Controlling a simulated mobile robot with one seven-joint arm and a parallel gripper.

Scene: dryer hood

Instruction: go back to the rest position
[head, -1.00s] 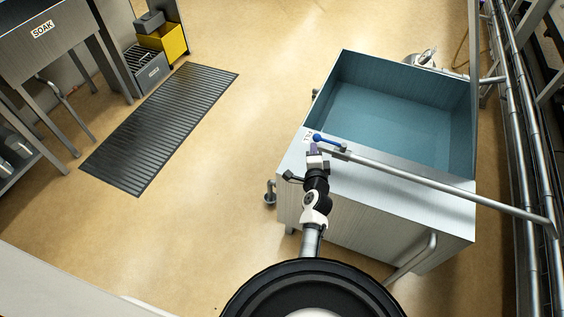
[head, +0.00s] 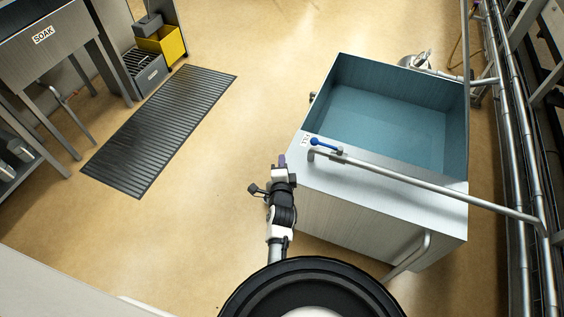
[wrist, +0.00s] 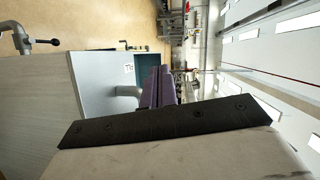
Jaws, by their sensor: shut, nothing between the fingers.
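My gripper (head: 282,160) is shut and empty, to the left of the steel-sided basin (head: 390,125) and clear of it in the head view. Its purple fingers (wrist: 158,88) lie together in the wrist view. The blue-handled lever (head: 325,142) sits at the near left corner of the basin, a short way right of my gripper and apart from it. A long steel pipe (head: 420,184) runs from beside the lever across the basin's near ledge to the right.
Steel pipes (head: 516,120) run along the right side. A black slatted mat (head: 160,130) lies on the floor at left. A SOAK table (head: 45,45) and a yellow bin (head: 163,42) stand at the upper left. The floor between mat and basin is clear.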

